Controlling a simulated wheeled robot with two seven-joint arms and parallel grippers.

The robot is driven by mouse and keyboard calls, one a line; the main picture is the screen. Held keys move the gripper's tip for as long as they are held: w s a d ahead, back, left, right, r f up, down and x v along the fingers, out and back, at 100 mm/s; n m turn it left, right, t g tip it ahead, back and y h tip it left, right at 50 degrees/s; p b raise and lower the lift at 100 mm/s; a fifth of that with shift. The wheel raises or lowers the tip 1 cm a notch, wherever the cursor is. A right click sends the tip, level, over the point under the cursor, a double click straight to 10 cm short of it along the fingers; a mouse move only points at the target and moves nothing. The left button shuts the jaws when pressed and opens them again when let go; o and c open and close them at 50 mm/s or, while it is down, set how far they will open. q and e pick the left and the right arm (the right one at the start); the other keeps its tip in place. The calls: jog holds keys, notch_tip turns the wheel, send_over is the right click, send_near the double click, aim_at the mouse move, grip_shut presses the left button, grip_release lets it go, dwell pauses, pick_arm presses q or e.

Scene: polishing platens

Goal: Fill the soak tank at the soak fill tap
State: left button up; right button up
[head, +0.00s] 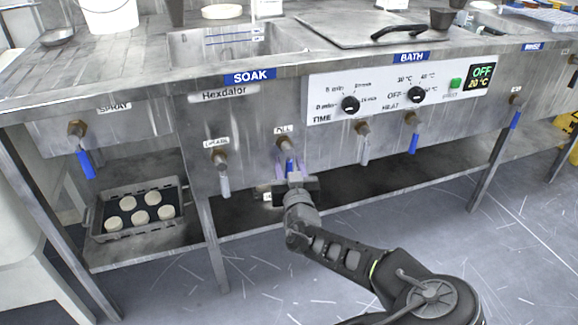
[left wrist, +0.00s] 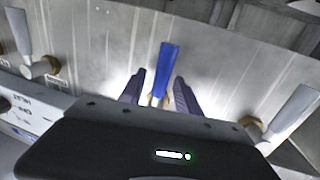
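The blue lever (left wrist: 166,66) also shows in the left wrist view. My left gripper (head: 291,172) is at this lever. In the left wrist view its two fingers (left wrist: 159,92) stand either side of the lever, with gaps showing. My right gripper is not in view.
A white-levered tap (head: 222,170) is left of FILL. A tray of round pieces (head: 98,222) rests on the lower shelf. A lid (head: 350,25) lies on the bath.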

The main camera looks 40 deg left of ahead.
pick_arm(q)
grip_shut()
dwell(1.4)
